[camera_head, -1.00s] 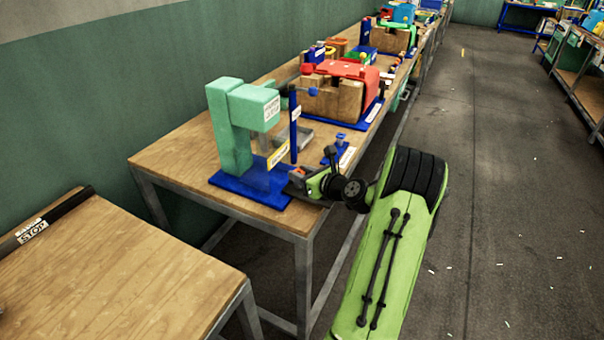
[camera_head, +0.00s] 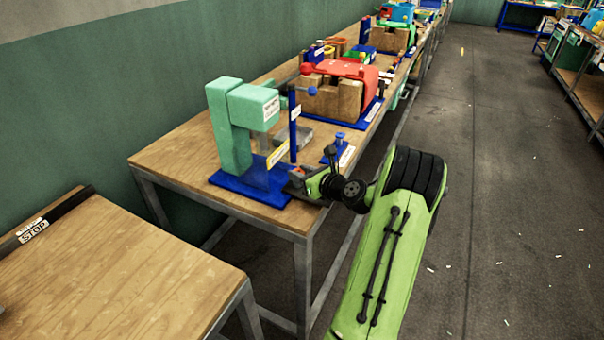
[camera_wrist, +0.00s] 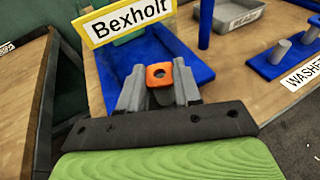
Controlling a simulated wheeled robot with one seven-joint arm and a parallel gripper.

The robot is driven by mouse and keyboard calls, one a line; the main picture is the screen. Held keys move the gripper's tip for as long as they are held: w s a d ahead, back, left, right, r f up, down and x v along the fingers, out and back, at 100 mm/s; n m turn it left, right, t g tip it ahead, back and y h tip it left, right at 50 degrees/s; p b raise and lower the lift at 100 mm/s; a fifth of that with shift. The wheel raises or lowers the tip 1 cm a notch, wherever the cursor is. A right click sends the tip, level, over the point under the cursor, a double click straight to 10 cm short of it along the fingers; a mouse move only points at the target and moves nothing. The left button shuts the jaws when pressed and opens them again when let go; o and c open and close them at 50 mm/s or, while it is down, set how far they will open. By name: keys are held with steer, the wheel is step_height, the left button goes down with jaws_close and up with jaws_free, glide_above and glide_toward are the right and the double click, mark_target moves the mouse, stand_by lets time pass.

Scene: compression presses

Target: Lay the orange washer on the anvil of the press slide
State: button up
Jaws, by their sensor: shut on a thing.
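The orange washer (camera_wrist: 159,74) is held between the fingertips of my gripper (camera_wrist: 159,84), seen in the wrist view. My gripper is shut on it, at the front edge of the press's blue base (camera_wrist: 178,45). In the head view my gripper (camera_head: 298,180) is by the right front corner of that base (camera_head: 250,186). The green press (camera_head: 230,125) stands upright on the base. A yellow-edged "Bexholt" sign (camera_wrist: 124,20) hides part of the press in the wrist view. I cannot make out the anvil.
A blue post (camera_head: 293,133) rises near my gripper. A grey tray (camera_wrist: 237,14) and a blue washer stand with pegs (camera_wrist: 285,52) are to the right. A red press (camera_head: 340,80) stands farther along the table. Bare wood lies in front of the base.

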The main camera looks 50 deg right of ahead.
steer(key=shift+s+a+f, duration=0.15)
steer(key=shift+s+f, duration=0.05)
steer(key=shift+f, duration=0.7)
steer(key=shift+w+f, duration=0.1)
steer(key=shift+f, duration=0.2)
jaws_close()
steer(key=shift+p, duration=0.5)
steer(key=o, duration=0.6)
jaws_free()
steer(key=o, duration=0.5)
steer(key=shift+w+d+r, duration=0.1)
steer(key=shift+d+r, duration=0.05)
steer(key=shift+d, duration=0.1)
steer(key=shift+r, duration=0.1)
